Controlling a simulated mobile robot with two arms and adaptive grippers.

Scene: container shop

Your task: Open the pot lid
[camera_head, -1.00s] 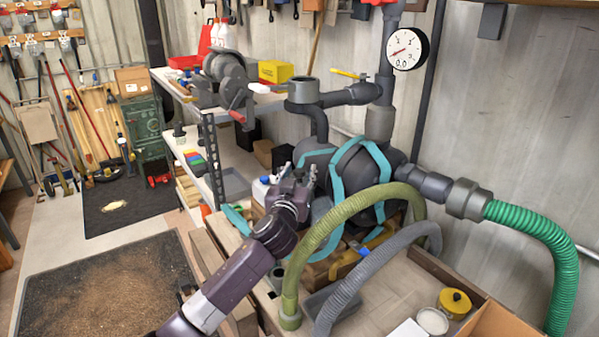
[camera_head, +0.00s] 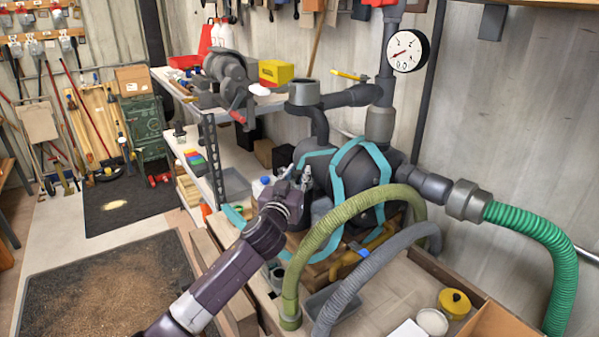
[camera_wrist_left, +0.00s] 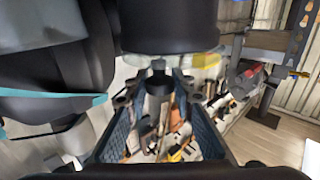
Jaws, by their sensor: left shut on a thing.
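A dark round pot-like tank (camera_head: 362,172) with teal bands stands on the wooden bench. My left gripper (camera_head: 304,180) is at its left side, low against the dark end of the tank. In the left wrist view, the two fingers (camera_wrist_left: 160,92) close around a short dark grey rod-like handle (camera_wrist_left: 158,82). A large dark rounded body with a teal band (camera_wrist_left: 50,94) fills the left of that view. Whether the lid stands open or closed cannot be told, as my gripper and wrist hide that side. My right gripper is out of view.
A green hose (camera_head: 345,215) and a grey hose (camera_head: 372,270) arch in front of the tank. A small yellow pot (camera_head: 454,303) sits at the bench's right. A shelf (camera_head: 195,150) stands behind left. A pressure gauge (camera_head: 407,50) hangs above.

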